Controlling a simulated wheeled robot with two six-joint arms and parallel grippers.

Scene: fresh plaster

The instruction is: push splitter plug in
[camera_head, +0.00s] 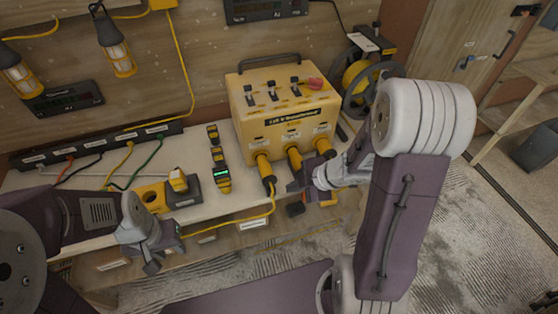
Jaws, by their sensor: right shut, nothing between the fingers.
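A yellow power box (285,120) with a handle, several switches and a red knob stands on the bench. Three yellow connectors stick out of its front: a left one (265,168) with a yellow cable, a middle one (294,158) and a right one (325,147). I cannot tell how deep each sits. My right gripper (298,184) is shut and empty, just below the middle connector; contact is unclear. A yellow and black block (153,196) with a plug (178,181) lies left on the bench. My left gripper (165,256) looks open and empty, in front of the bench edge.
A power strip (95,145) with several cables runs along the back left. Black and yellow devices (219,170) lie mid-bench. A cable reel (365,80) stands right of the box. Two lamps (118,55) hang at the upper left. A shelf (250,225) sits below.

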